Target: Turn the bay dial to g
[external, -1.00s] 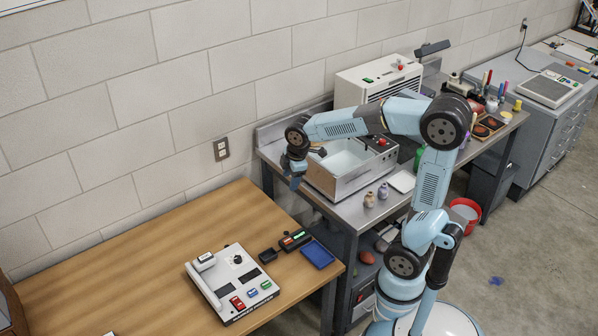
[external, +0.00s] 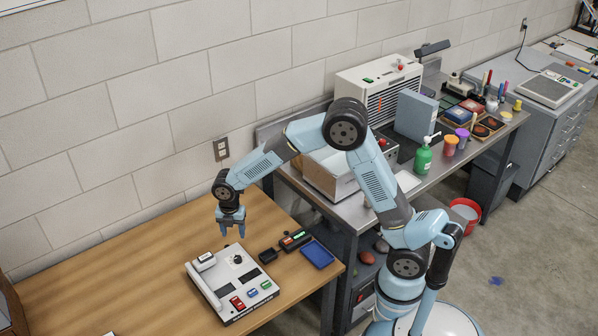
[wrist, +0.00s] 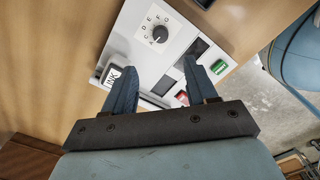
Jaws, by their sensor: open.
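The bay dial (wrist: 159,35) is a dark round knob with a letter scale around it, on the white control panel (wrist: 180,18). The letters A, C, D, E and F can be made out; I cannot tell for sure which one the knob points to. In the external view the dial (external: 238,259) sits near the panel's back edge, and the white panel (external: 207,279) lies on the wooden table. My gripper (external: 231,233) points down above the panel's back edge, clear of the dial. In the wrist view my open, empty fingers (wrist: 157,80) reach toward the panel below the dial.
The table's left part is clear.

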